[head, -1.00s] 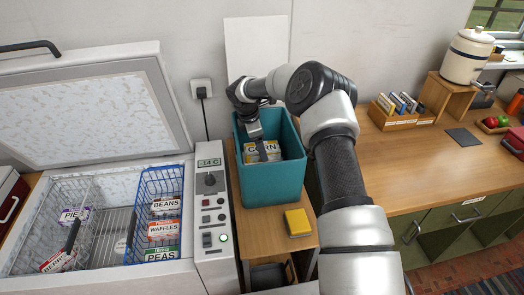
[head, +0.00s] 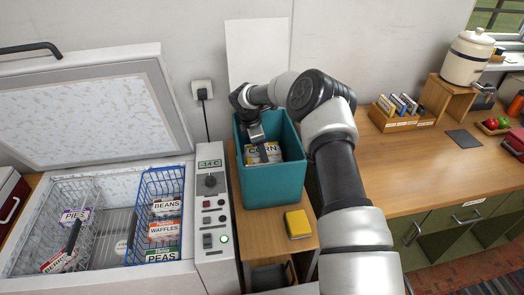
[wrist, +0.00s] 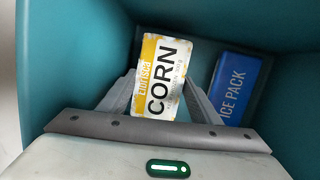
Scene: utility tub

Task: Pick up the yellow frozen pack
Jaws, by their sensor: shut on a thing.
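The yellow and white CORN pack (head: 254,158) is inside the teal tub (head: 270,188). It also shows in the wrist view (wrist: 163,78), label facing the camera. My gripper (head: 263,154) reaches down into the tub. In the wrist view, the two fingers of my gripper (wrist: 160,100) lie along the pack's left and right sides and are shut on it. The pack's lower part in the tub is hidden in the head view by the tub's front wall. I cannot tell whether it touches the tub floor.
A blue ice pack (wrist: 232,88) lies in the tub right of the corn. The tub walls surround my gripper. An open freezer with a blue basket (head: 160,205) of labelled packs is left. A yellow box (head: 298,223) stands in front of the tub.

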